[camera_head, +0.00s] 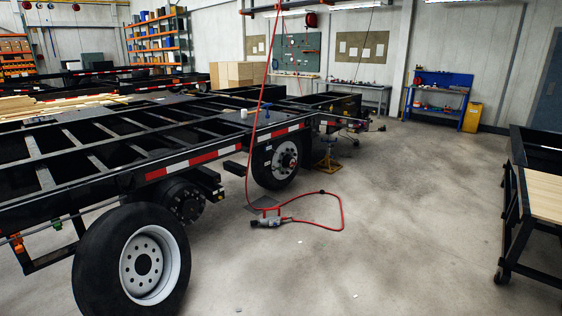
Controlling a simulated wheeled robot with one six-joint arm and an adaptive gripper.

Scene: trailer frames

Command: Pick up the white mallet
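I cannot make out a white mallet for certain in the head view. A small white object (243,114) sits on the black trailer frame (160,140), near its right side. It is too small to tell whether it is a mallet. My gripper is not in view.
A red hose (341,212) hangs down and loops on the floor to a grey tool (266,222). A loose wheel (130,265) stands front left. A wheeled black cart (510,200) stands at right. The floor (400,210) between is mostly clear. A blue workbench (437,98) stands at the back.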

